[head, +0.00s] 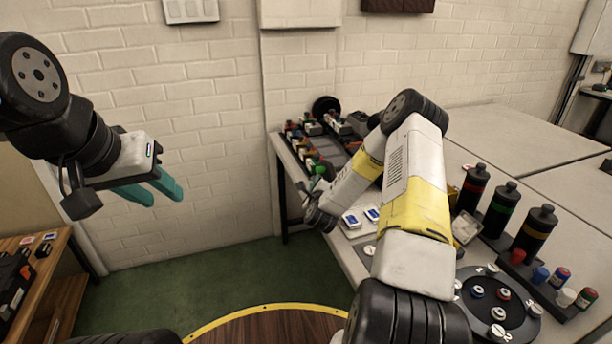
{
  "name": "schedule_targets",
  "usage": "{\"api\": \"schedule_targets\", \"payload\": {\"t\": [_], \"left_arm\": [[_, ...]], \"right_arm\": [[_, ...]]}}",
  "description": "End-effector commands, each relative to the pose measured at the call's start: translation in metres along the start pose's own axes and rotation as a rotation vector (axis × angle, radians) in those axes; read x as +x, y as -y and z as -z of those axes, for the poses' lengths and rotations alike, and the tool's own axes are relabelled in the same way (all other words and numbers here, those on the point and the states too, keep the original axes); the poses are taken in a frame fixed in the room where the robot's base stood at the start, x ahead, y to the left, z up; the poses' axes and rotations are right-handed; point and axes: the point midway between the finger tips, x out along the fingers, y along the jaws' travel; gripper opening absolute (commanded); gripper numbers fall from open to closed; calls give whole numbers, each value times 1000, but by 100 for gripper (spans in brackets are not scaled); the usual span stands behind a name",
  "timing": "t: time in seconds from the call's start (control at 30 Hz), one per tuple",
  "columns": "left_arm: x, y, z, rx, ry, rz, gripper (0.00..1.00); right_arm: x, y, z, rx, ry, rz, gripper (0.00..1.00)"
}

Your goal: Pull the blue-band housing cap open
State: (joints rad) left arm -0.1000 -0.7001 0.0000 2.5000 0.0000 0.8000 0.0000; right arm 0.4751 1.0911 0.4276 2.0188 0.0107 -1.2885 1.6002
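Black cylindrical housings with a red band (471,188), a green band (501,209) and a yellow band (533,233) stand upright on the right-hand table. I see no blue-band housing; my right arm covers part of that table and may hide it. My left gripper (164,200) hangs in the air at the left, far from the housings. Its teal fingers are apart and hold nothing. My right arm bends over the table's left edge. The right gripper (320,213) is at its wrist end, and its fingers cannot be made out clearly.
A black strip with several coloured caps (541,275) lies in front of the housings. A round dark plate (497,312) with numbered discs is nearer. Small parts and bins (318,150) crowd the table's far left. A wooden bench (38,262) stands at left; green floor lies between.

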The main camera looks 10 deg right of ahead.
Motion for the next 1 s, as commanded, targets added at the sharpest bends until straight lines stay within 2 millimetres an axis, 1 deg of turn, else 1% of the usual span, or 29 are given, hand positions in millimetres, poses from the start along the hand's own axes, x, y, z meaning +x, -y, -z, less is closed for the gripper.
{"api": "schedule_targets", "payload": {"t": [0.03, 0.47, 0.57, 0.67, 0.9, 1.0], "left_arm": [[0, 0, 0, 0, 0, 0, 36], [0, 0, 0, 0, 0, 0, 36], [0, 0, 0, 0, 0, 0, 36], [0, 0, 0, 0, 0, 0, 36], [0, 0, 0, 0, 0, 0, 36], [0, 0, 0, 0, 0, 0, 36]], "right_arm": [[0, -1, 3, -1, -5, -2, 20], [1, 3, 1, -2, -1, 6, 20], [-1, 3, 0, -2, 0, 6, 20], [-11, 3, 0, -2, 0, 5, 20], [-52, 2, 1, -2, -1, 4, 20], [-66, 2, 1, -2, -2, 3, 20]]}}
